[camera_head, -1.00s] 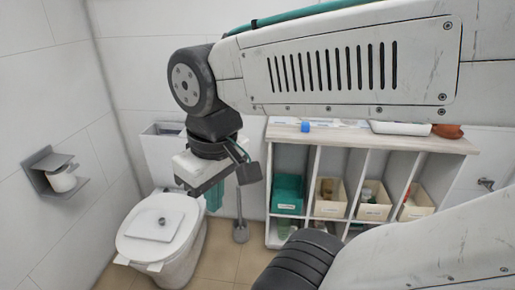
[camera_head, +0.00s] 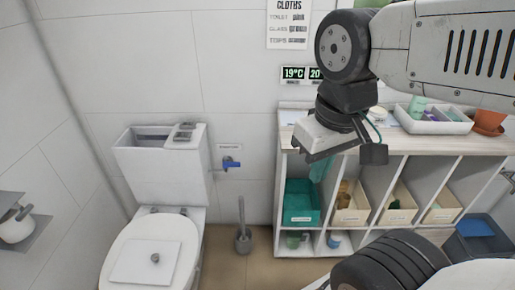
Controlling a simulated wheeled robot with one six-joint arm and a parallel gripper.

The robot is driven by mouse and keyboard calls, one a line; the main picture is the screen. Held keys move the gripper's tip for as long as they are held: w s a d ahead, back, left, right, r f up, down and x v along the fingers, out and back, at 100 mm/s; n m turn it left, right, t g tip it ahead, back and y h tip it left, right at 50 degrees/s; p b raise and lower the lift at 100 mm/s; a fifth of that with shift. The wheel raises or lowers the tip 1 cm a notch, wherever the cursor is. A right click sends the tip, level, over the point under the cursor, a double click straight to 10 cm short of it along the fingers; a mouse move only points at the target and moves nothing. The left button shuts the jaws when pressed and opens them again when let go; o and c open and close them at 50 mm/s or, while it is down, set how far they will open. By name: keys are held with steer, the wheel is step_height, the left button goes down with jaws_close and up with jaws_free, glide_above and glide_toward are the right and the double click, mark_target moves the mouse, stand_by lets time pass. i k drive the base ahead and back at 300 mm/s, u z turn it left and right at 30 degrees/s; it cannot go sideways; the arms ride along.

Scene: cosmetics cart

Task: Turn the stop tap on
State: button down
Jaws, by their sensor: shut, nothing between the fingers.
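The stop tap (camera_head: 231,162) is on the back wall just right of the toilet cistern. It has a small blue handle that looks roughly level, under a small label plate. My gripper (camera_head: 319,170) is to the right of the tap, in front of the shelf unit, pointing down. Its teal fingers are shut and empty, and they partly blend with a teal bin behind them. The gripper is clearly apart from the tap in the picture.
The toilet cistern (camera_head: 163,165) and lidded bowl (camera_head: 128,245) stand left of the tap. A toilet brush (camera_head: 243,240) stands on the floor below it. The shelf unit (camera_head: 445,143) with several bins fills the right. The wall around the tap looks clear.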

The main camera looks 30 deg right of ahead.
mark_target(225, 164)
steer(key=u, duration=0.15)
steer(key=i, duration=1.05)
steer(key=u, duration=0.55)
